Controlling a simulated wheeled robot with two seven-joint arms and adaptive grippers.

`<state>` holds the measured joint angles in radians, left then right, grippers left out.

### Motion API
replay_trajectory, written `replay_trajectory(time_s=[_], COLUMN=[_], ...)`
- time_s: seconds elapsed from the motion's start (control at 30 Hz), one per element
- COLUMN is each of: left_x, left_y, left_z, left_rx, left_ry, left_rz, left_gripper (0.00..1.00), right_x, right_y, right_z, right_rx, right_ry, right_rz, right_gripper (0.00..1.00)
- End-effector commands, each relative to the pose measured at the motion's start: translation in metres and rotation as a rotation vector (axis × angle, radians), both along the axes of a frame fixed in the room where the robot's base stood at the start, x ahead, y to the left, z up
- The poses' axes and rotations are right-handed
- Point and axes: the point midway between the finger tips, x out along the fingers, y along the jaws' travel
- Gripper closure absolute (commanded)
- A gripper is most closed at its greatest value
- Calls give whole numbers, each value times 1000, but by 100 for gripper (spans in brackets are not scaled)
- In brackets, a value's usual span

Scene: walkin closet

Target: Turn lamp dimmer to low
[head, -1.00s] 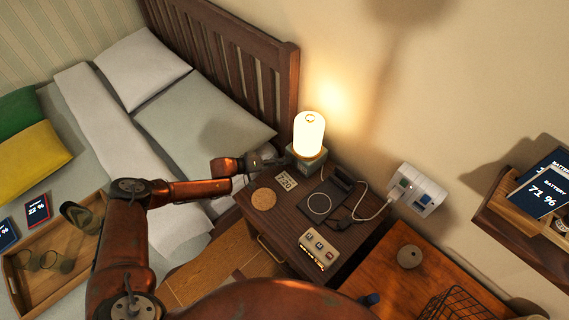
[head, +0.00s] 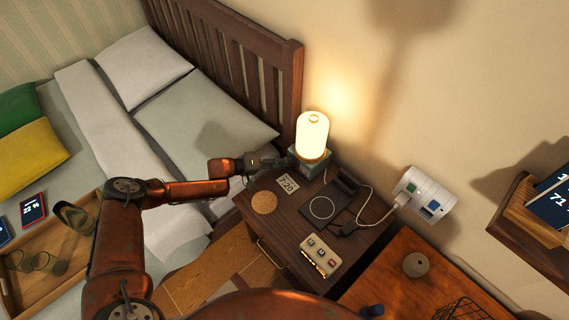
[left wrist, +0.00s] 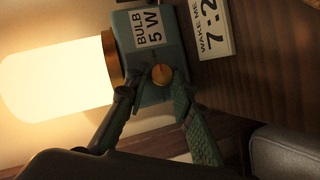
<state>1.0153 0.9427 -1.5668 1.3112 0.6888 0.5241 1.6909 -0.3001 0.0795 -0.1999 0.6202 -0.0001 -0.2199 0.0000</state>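The lamp (head: 313,136) is lit, with a white cylindrical shade on a green-grey base (head: 309,165). It stands at the back corner of the nightstand (head: 290,235). In the left wrist view the base (left wrist: 151,22) carries a "BULB 5 W" label and a small round brass dimmer knob (left wrist: 162,76) with a mark on it. My left gripper (head: 283,162) is beside the base in the head view. In the left wrist view its green fingers (left wrist: 152,95) are apart, with the knob just beyond and between their tips; contact cannot be told. My right gripper is out of view.
A "7:20" card (head: 287,183), cork coaster (head: 264,202), charging pad (head: 323,207) and small switch box (head: 320,256) stand on the nightstand. A cable runs to the wall outlet (head: 425,194). The bed headboard (head: 235,55) rises behind. A wooden shelf (head: 530,237) juts out at right.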

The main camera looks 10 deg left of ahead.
Motion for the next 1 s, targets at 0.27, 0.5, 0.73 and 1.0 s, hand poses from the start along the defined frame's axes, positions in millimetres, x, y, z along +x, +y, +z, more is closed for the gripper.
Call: replay_trajectory(time_s=[0.27,0.5,0.73,1.0], left_x=[-1,-3,-20,-48], left_y=[-1,2,30,75], left_z=[-1,-1,8,24], left_rx=[1,1,2,2], left_ry=[1,2,3,2], left_rz=[-3,-2,0,-1], left_gripper=[62,62,62,62], right_x=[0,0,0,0], right_y=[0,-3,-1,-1], right_z=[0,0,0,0], right_rx=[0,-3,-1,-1], right_ry=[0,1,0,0], right_rz=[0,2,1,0], right_gripper=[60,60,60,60])
